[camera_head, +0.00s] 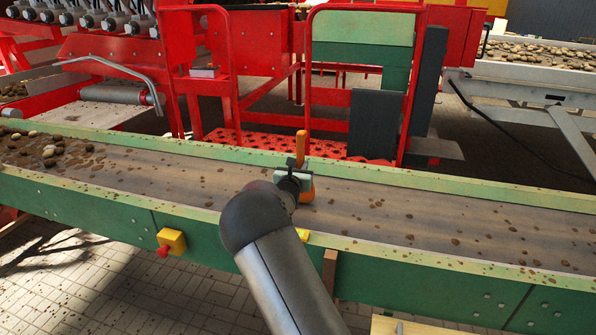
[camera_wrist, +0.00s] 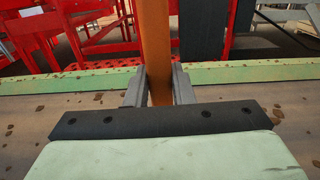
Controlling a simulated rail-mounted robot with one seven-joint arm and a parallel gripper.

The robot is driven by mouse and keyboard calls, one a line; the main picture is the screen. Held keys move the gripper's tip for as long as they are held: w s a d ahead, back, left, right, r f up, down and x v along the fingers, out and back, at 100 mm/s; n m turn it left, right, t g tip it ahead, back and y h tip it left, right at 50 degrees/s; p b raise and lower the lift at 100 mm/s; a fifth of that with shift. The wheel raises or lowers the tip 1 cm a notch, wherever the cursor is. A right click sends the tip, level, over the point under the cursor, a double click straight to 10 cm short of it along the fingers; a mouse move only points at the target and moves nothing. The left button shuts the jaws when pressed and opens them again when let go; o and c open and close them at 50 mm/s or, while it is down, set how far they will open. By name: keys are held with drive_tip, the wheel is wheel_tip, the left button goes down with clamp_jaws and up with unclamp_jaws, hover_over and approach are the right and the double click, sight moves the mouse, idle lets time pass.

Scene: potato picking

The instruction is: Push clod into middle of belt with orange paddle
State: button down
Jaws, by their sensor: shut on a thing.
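My gripper (camera_head: 298,172) is over the belt (camera_head: 420,215), near its middle in the head view. It is shut on the orange paddle (camera_head: 301,146), whose handle stands up above the jaws and whose lower part shows beside my wrist. Several potatoes or clods (camera_head: 48,152) lie at the left end of the belt. I cannot tell which of them is a clod. Whether the paddle touches anything is hidden by my arm.
Green side walls (camera_head: 120,220) edge the belt. A yellow box with a red button (camera_head: 171,243) is on the near wall. A red platform with rails (camera_head: 300,140) stands behind. The belt right of my gripper holds only small dirt bits.

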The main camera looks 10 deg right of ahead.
sight(300, 149)
drive_tip(key=shift+x, duration=1.55)
drive_tip(key=shift+r, duration=0.5)
drive_tip(key=shift+s+a+r+p, duration=0.15)
drive_tip(key=shift+s+r, duration=0.15)
drive_tip(key=shift+r, duration=0.55)
drive_tip(key=shift+s+a+r+p, duration=0.2)
drive_tip(key=shift+s+r, duration=0.15)
drive_tip(key=shift+r, duration=0.55)
drive_tip(key=shift+s+a+r+p, duration=0.15)
drive_tip(key=shift+s+r, duration=0.15)
drive_tip(key=shift+r, duration=0.55)
drive_tip(key=shift+s+d, duration=0.1)
drive_tip(key=shift+d, duration=0.05)
